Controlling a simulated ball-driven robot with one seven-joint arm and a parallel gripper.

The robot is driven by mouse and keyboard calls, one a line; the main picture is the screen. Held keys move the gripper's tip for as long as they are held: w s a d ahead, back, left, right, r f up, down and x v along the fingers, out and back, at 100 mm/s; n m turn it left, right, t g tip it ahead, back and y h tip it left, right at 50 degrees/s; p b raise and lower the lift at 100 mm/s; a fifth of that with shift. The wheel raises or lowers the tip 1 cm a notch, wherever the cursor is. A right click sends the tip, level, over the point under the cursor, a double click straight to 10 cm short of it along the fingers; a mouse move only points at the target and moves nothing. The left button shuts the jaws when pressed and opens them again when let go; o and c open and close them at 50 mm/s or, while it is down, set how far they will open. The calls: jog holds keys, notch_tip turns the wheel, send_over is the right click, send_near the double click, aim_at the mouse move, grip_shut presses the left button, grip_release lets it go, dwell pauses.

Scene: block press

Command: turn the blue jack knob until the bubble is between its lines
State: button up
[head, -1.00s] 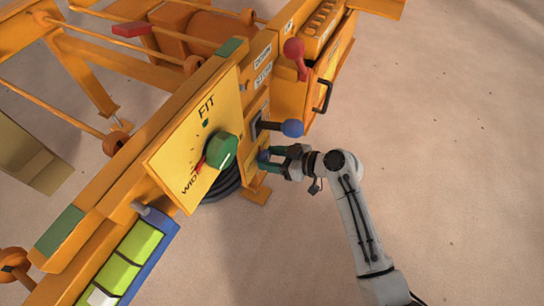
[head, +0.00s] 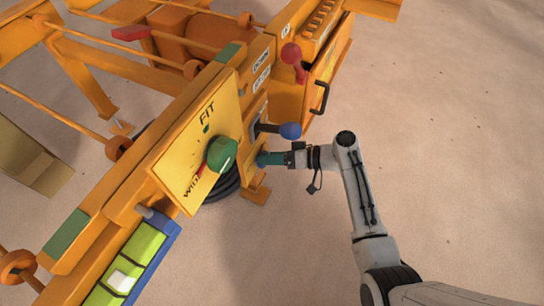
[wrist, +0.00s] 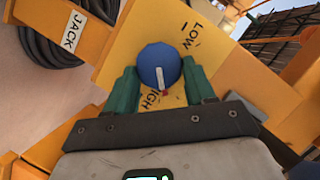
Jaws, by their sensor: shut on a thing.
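The blue jack knob (wrist: 158,66), with a white pointer line, sits on a yellow plate (wrist: 203,62) marked LOW and HIGH. In the wrist view my gripper (wrist: 160,82) is shut on it, a green finger at each side. The head view shows my gripper (head: 264,159) at the machine's side, hiding the knob. The level (head: 140,243) has a yellow-green vial in a blue frame at lower left. Its white bubble (head: 122,281) seems to lie between the two dark lines, close to the lower one; whether it touches that line is hard to tell.
A blue-ended lever (head: 290,130) sticks out just above my gripper. A red-ended lever (head: 292,54) and a black handle (head: 320,97) are farther up. A green dial knob (head: 222,153) stands on the FIT/WIDE panel (head: 180,160). The floor at right is clear.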

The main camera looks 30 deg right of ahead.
jog(key=shift+f, duration=0.1)
dwell(0.3)
jog(key=o, duration=1)
jog(key=p+v, duration=0.3)
jog(key=v, duration=0.8)
jog(key=shift+w, duration=0.1)
